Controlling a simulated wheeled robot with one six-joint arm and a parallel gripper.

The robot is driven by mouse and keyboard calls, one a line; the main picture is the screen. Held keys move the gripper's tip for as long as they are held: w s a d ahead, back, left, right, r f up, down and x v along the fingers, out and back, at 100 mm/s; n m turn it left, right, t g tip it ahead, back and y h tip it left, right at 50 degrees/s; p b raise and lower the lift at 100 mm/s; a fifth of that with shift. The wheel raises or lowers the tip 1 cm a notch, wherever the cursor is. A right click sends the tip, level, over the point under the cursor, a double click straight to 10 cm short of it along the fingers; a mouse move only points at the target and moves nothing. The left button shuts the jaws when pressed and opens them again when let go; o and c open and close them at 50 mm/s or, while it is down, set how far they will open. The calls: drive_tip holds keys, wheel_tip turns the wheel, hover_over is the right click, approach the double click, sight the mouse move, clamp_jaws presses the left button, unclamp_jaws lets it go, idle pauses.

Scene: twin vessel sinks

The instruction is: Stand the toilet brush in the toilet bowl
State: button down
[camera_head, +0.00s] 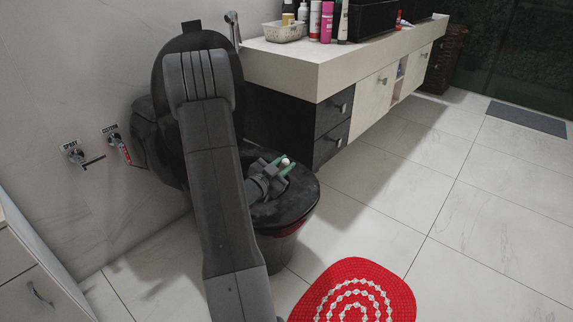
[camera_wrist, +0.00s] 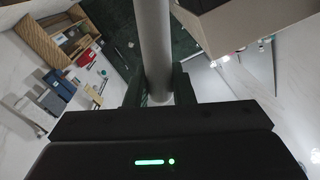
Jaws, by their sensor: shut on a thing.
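The dark toilet bowl (camera_head: 296,205) stands left of the vanity, partly hidden by my arm. My gripper (camera_head: 282,166) is over the bowl in the head view. It is shut on the toilet brush's grey cylindrical handle (camera_wrist: 153,45), which stands between the two fingers (camera_wrist: 157,92) in the wrist view. A small pale round end of the brush (camera_head: 286,161) shows at the fingertips in the head view. The brush head is hidden, so I cannot tell whether it is inside the bowl or touching it.
A raised dark lid (camera_head: 171,75) is behind my arm. A vanity counter (camera_head: 325,68) with dark drawers (camera_head: 333,125) is close to the bowl's right. A red round mat (camera_head: 355,285) lies in front.

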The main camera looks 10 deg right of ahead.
drive_tip(key=shift+w+a+f, duration=0.1)
drive_tip(key=shift+f, duration=0.15)
drive_tip(key=c, duration=1.2)
unclamp_jaws()
drive_tip(key=shift+o, duration=0.2)
drive_tip(key=p+v, duration=0.3)
drive_tip(key=v, duration=1)
drive_tip(key=shift+s+a, duration=0.3)
drive_tip(key=shift+w, duration=0.1)
